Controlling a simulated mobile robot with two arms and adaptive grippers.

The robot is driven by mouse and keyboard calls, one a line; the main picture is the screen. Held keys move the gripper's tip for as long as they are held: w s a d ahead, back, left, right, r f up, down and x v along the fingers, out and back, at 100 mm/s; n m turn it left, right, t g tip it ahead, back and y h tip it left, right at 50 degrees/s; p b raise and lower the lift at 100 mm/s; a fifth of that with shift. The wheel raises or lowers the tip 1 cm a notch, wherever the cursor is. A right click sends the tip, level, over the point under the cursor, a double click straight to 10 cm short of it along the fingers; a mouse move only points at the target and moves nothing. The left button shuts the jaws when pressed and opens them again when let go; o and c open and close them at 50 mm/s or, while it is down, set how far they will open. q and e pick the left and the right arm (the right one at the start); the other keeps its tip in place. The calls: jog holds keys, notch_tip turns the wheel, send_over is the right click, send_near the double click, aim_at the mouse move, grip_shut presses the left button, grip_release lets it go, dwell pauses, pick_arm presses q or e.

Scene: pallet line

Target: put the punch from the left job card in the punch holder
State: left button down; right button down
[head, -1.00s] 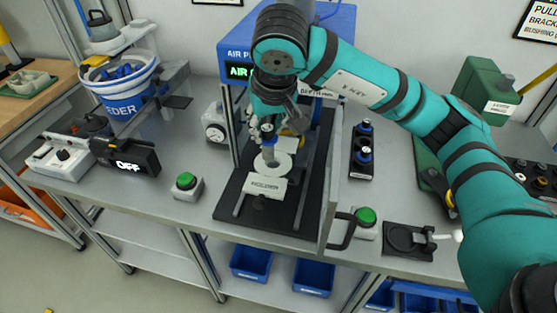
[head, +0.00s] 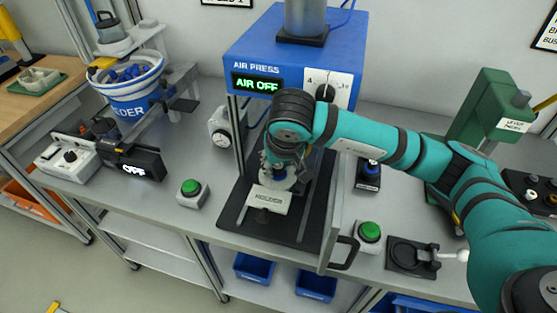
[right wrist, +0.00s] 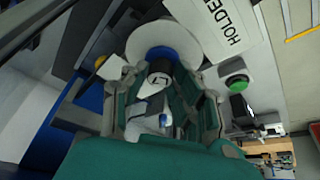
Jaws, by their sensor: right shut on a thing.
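My right gripper (head: 277,178) is inside the frame of the air press, low over the plate marked HOLDER (head: 268,199). The right wrist view shows the gripper (right wrist: 157,80) shut on a punch (right wrist: 160,68) with a grey body, a dark mark on its end and blue around it. Beyond the punch is a pale round disc (right wrist: 163,34), next to the HOLDER plate (right wrist: 215,28). I cannot tell whether the punch's lower end touches the disc or sits in an opening. My left gripper and the left job card are not in view.
The air press (head: 285,55) reads AIR OFF. Its posts and an open side panel with a black handle (head: 345,253) stand close around my right arm. Green buttons (head: 191,188) (head: 369,231) flank it. A blue-and-white feeder bowl (head: 135,85) stands at left.

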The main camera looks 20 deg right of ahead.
jog(key=shift+r, duration=0.1)
jog(key=c, duration=1.5)
grip_release()
jog(key=shift+f, duration=0.2)
jog(key=o, duration=0.4)
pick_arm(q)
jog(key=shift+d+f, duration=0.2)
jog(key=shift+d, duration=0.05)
pick_arm(e)
jog(key=shift+o, duration=0.2)
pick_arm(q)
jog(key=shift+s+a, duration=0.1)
pick_arm(e)
jog(key=shift+r, duration=0.1)
jog(key=shift+r, duration=0.55)
pick_arm(q)
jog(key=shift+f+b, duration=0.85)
jog(key=shift+b, duration=0.2)
pick_arm(e)
jog(key=v, duration=1.1)
jog(key=shift+s, duration=0.25)
